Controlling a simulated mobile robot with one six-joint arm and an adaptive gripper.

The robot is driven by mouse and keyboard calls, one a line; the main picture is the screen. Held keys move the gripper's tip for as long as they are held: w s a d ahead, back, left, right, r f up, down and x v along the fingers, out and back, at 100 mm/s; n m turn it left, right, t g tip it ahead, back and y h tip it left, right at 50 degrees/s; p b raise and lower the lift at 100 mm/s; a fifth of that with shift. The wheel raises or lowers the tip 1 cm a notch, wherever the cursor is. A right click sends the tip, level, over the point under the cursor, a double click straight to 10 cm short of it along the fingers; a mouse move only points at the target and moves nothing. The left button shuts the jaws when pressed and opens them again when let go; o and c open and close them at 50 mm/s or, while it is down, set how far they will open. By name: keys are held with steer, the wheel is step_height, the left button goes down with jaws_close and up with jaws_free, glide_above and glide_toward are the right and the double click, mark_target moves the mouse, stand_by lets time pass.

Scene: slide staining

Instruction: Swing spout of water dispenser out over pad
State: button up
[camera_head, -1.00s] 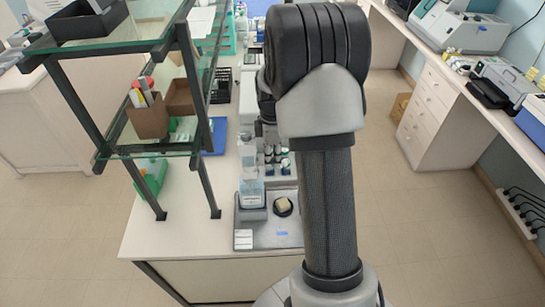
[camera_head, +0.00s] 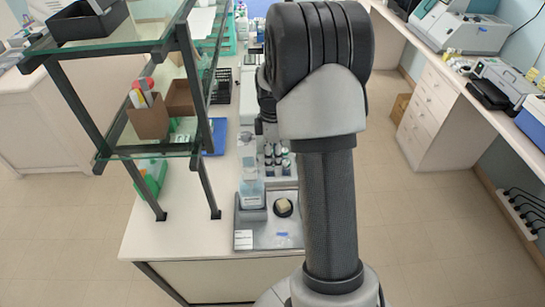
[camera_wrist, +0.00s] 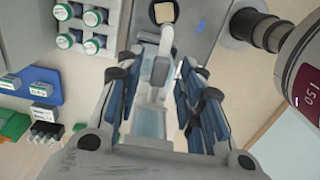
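The water dispenser (camera_head: 251,193) is a clear, bluish upright bottle on a grey base near the bench end. In the wrist view, the dispenser (camera_wrist: 151,120) shows between and beyond my fingers, with a pale spout-like part (camera_wrist: 167,42) at its upper end, close to the pad. The cream pad (camera_head: 284,204) sits in a round black holder right of the dispenser; the pad (camera_wrist: 163,11) is also at the top of the wrist view. My gripper (camera_wrist: 160,65) is open, with its fingers on both sides of the spout-like part. I cannot tell whether they touch it. My arm hides the gripper in the head view.
A rack of capped bottles (camera_wrist: 88,28) stands near the dispenser. A grey tray (camera_head: 281,240) with a white label lies under dispenser and pad. A glass shelf (camera_head: 110,38) with dark posts rises at left. Open floor (camera_head: 430,230) lies right of the bench.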

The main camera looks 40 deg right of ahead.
mark_target(273, 159)
step_height(273, 159, up, 11)
stand_by(0.3)
steer(key=shift+a, duration=0.1)
stand_by(0.4)
